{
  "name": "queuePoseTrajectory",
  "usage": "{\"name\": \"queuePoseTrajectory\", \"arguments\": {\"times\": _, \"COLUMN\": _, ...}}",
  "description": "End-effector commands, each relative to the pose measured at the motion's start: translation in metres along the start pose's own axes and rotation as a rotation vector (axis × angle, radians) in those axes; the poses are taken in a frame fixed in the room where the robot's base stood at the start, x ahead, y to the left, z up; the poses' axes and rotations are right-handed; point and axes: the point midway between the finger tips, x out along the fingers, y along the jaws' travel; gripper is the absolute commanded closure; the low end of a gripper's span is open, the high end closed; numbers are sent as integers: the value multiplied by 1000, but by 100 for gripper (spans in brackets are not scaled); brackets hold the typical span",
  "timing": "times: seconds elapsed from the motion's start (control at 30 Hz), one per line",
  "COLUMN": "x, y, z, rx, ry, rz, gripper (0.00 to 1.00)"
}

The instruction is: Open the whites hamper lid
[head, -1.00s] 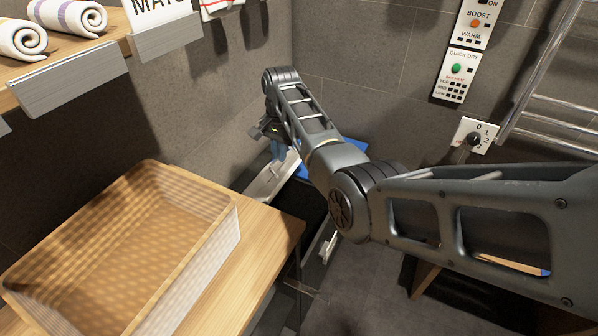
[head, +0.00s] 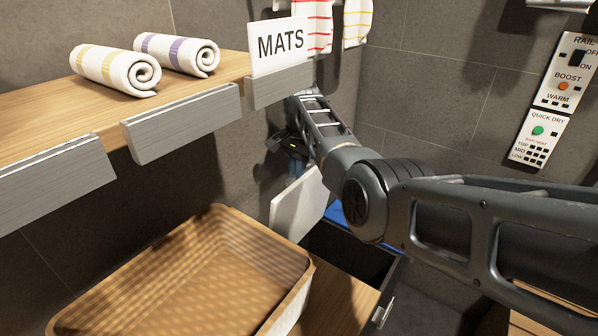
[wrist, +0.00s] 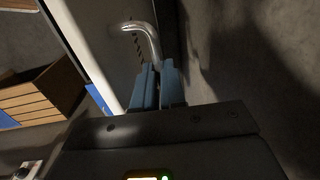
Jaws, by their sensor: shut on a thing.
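The pale hamper lid (head: 298,207) stands steeply tilted up beside the dark open hamper box (head: 352,252) in the head view. Any label on it is hidden from me. In the wrist view the lid (wrist: 112,45) shows as a light panel with a bent metal handle (wrist: 146,38). My gripper (head: 294,163) is at the lid's upper edge, by the wall. Its blue fingers (wrist: 158,84) are close together at the handle's end and shut on it. The exact contact is partly hidden by the fingers. My arm covers part of the hamper.
A wicker basket (head: 205,225) sits on the wooden counter at front left. A shelf with rolled towels (head: 118,70) and a MATS sign (head: 281,46) overhangs close to my gripper. Something blue (head: 347,219) lies behind the box. Wall switch panels (head: 565,72) are at right.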

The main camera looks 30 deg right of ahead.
Motion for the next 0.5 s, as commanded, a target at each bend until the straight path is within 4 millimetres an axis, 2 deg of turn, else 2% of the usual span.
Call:
{"name": "queuePoseTrajectory", "arguments": {"times": 0.03, "x": 11, "y": 4, "z": 7, "rx": -7, "ry": -16, "rz": 15, "gripper": 100}}
{"name": "queuePoseTrajectory", "arguments": {"times": 0.37, "x": 11, "y": 4, "z": 7, "rx": -7, "ry": -16, "rz": 17, "gripper": 100}}
{"name": "queuePoseTrajectory", "arguments": {"times": 0.4, "x": 11, "y": 4, "z": 7, "rx": -6, "ry": -16, "rz": 17, "gripper": 86}}
{"name": "queuePoseTrajectory", "arguments": {"times": 0.5, "x": 10, "y": 4, "z": 6, "rx": -5, "ry": -14, "rz": 15, "gripper": 76}}
